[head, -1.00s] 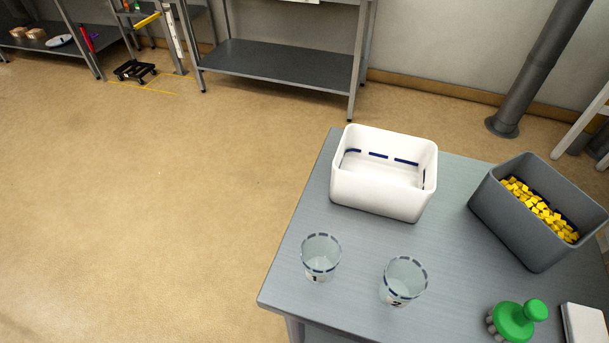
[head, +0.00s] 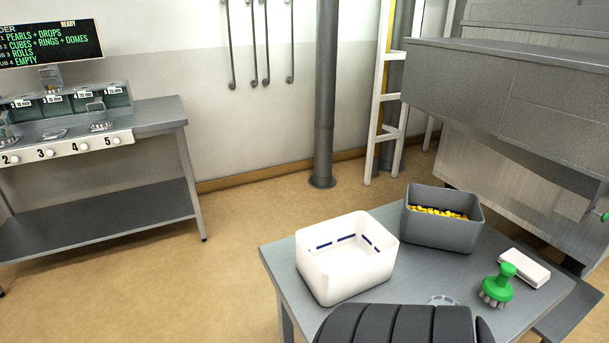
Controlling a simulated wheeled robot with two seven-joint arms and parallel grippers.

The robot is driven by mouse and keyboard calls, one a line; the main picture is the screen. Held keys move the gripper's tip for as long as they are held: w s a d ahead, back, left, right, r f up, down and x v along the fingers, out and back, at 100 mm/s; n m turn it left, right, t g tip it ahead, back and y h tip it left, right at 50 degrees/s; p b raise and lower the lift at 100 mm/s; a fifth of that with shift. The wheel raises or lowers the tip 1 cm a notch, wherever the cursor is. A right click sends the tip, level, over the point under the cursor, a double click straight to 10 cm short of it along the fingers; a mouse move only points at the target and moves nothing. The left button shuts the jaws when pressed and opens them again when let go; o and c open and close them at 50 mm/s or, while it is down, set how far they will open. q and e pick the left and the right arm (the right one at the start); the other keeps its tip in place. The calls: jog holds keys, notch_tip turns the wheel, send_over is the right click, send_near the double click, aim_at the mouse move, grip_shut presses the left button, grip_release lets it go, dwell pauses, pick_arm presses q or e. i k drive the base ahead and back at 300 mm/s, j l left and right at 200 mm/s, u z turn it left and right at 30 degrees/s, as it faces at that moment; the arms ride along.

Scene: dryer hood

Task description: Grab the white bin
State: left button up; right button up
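The white bin (head: 338,277) stands upright on the grey table (head: 285,268), near its left back corner. It is open at the top, looks empty, and has a dashed blue line inside. A dark ribbed part, seemingly of my own arm, covers the table's front edge just below the bin. Neither gripper's fingers can be seen in the head view.
A grey bin (head: 440,232) with yellow pieces stands right of the white bin. A green brush (head: 498,285) and a white box (head: 524,267) lie at the right. A cup rim (head: 442,300) shows behind the dark part. Open floor lies left of the table.

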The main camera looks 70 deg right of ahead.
aim_at(340, 258)
jog(key=i+l+z, duration=0.15)
jog(key=i+z, duration=0.25)
jog(key=i+l+z, duration=0.1)
jog(key=z, duration=0.35)
jog(key=i+j+z, duration=0.1)
jog(key=i+z, duration=0.3)
